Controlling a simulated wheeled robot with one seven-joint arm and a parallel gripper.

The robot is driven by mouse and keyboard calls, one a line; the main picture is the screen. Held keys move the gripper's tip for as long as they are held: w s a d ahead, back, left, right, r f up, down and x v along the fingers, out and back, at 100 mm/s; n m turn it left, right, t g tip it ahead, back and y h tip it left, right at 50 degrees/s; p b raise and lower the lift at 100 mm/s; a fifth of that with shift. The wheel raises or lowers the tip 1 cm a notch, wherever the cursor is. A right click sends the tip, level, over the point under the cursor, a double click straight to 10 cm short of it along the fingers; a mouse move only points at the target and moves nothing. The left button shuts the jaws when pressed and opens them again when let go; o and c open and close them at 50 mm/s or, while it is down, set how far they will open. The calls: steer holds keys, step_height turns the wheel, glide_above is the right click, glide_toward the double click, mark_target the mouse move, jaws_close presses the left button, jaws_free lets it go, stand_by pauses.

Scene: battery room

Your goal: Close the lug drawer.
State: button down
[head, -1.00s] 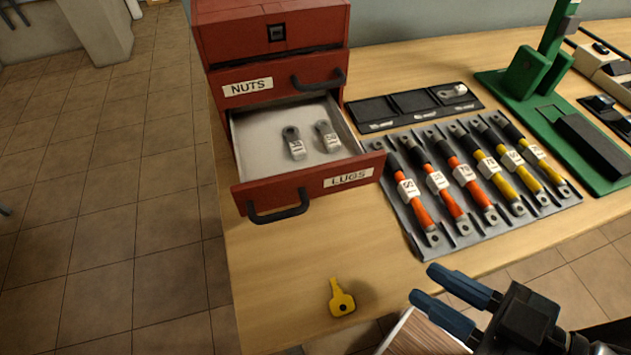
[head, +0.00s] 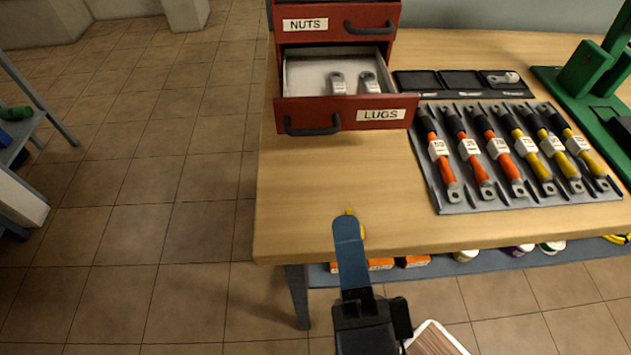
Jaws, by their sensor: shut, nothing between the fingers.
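The lug drawer (head: 345,114) is the lower drawer of the red cabinet and is pulled open. Its red front carries a LUGS label and a black handle (head: 312,125) at the left. Two metal lugs (head: 354,83) with white tags lie inside it. My gripper (head: 347,222), with blue fingers, is shut and empty at the front edge of the table, in front of and below the drawer, apart from it.
The NUTS drawer (head: 333,24) above is shut. Right of the drawer are a black tray (head: 440,80), a grey rack (head: 460,201) of orange and yellow cables and a green press (head: 580,75). Bare tabletop (head: 300,185) lies between drawer and front edge.

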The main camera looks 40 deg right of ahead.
mark_target(311, 93)
steer(key=w+d+m+g+p, duration=0.1)
steer(key=w+d, duration=0.4)
steer(key=w, duration=0.6)
steer(key=shift+w+r+m+g+p, duration=0.15)
steer(key=shift+w+m+g+p, duration=0.15)
steer(key=shift+m+p, duration=0.3)
steer(key=p+x, duration=0.1)
steer(key=x, duration=0.3)
steer(key=f+p+x, duration=0.1)
steer(key=p+x, duration=0.1)
steer(key=x, duration=0.3)
steer(key=f+p+x, duration=0.1)
steer(key=p+x, duration=0.1)
steer(key=x, duration=0.3)
steer(key=shift+w+d+f, duration=0.1)
steer(key=shift+w+d, duration=0.1)
steer(key=shift+d, duration=0.2)
steer(key=shift+w+d, duration=0.25)
steer(key=shift+w, duration=0.1)
steer(key=shift+d, duration=0.1)
steer(key=shift+s, duration=0.1)
